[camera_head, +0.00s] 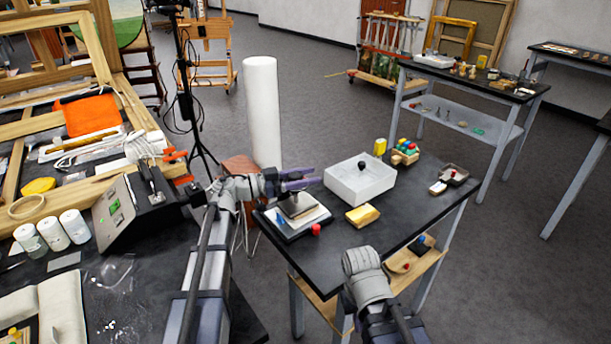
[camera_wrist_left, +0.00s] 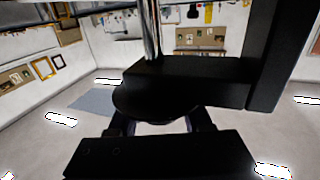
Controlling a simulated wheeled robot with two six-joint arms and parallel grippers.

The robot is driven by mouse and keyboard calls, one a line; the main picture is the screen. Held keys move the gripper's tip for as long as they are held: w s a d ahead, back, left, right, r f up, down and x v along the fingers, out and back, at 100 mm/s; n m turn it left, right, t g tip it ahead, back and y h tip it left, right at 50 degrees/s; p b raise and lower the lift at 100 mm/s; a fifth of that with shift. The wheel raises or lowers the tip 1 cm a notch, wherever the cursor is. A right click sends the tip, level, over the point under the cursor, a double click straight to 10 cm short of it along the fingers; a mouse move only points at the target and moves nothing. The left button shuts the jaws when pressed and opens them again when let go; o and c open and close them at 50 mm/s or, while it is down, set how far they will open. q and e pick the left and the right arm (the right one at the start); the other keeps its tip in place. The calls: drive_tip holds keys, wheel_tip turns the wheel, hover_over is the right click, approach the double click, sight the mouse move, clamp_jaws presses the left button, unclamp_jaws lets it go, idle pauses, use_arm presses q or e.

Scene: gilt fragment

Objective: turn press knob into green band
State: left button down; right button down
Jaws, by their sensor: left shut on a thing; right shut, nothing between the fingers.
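The press (camera_head: 290,222) stands on the near left corner of the black table, with a pale base and a brown block on it. My left gripper (camera_head: 300,180) is over the press, its fingers on the press knob, which is too hidden to make out in the head view. In the left wrist view, a dark round knob (camera_wrist_left: 155,103) lies between the fingers of my left gripper (camera_wrist_left: 160,127), below a black arm and a chrome column. No green band can be made out on the press. My right wrist shows at the table's near edge, but its fingers are hidden.
On the black table (camera_head: 330,262) are a white box (camera_head: 360,180), a yellow block (camera_head: 362,215), a red knob (camera_head: 316,230) and coloured blocks (camera_head: 405,150). A tall white cylinder (camera_head: 263,110) stands behind. A cluttered bench is at left. The table's front middle is clear.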

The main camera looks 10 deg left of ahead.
use_arm(q)
drive_tip(key=shift+m+g+h, duration=0.4)
drive_tip(key=shift+m+g, duration=0.2)
drive_tip(key=shift+g, duration=0.3)
drive_tip(key=shift+s+d, duration=0.1)
drive_tip(key=shift+s, duration=0.05)
drive_tip(key=shift+c, duration=1.7)
unclamp_jaws()
drive_tip(key=shift+v, duration=3.85)
